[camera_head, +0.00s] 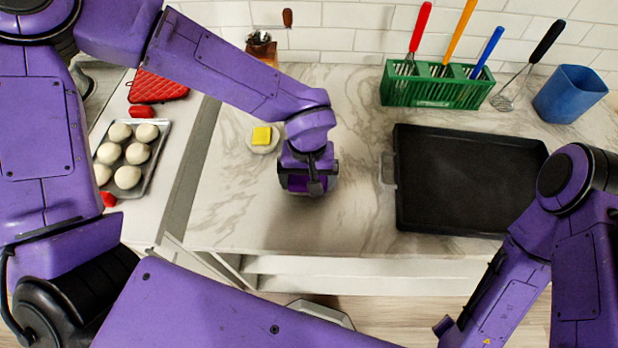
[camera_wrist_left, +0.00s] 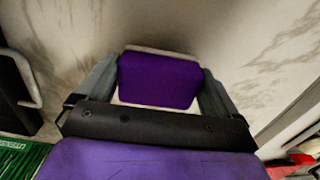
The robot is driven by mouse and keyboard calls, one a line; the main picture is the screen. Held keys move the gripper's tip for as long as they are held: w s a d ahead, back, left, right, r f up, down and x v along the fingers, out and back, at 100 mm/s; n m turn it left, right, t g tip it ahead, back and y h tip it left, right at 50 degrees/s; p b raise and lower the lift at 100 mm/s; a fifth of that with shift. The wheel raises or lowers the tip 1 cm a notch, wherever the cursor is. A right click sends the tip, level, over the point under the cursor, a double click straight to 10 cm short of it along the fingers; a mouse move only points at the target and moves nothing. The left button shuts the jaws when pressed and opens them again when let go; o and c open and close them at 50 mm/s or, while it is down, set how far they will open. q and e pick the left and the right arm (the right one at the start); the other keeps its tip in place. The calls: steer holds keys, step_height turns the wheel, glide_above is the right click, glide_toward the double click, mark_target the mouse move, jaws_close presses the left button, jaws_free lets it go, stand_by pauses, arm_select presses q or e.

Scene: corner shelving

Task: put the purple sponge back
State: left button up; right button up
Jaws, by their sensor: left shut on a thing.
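My left gripper (camera_head: 306,186) hangs over the marble counter, left of the black tray, pointing down. In the left wrist view its two fingers (camera_wrist_left: 158,88) are shut on the purple sponge (camera_wrist_left: 158,80), one at each side. A thin pale rim shows around the sponge's edges there, seemingly of a dish below it; whether the sponge touches it I cannot tell. In the head view the gripper mostly hides the sponge. My right arm is at the lower right, its fingertips out of view.
A yellow sponge (camera_head: 262,136) lies on a small pale dish (camera_head: 256,148) close left of my left gripper. The black tray (camera_head: 460,182) lies to the right. A green rack (camera_head: 436,86) with utensils and a blue cup (camera_head: 570,94) stand behind. Bare counter (camera_head: 245,215) lies in front.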

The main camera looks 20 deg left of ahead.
mark_target(308, 178)
arm_select(q)
steer(key=shift+w+f, duration=0.15)
steer(key=shift+f, duration=0.35)
steer(key=o, duration=0.6)
steer(key=shift+f, duration=0.1)
steer(key=shift+o, duration=0.2)
step_height(308, 178, up, 12)
steer(key=shift+r, duration=0.2)
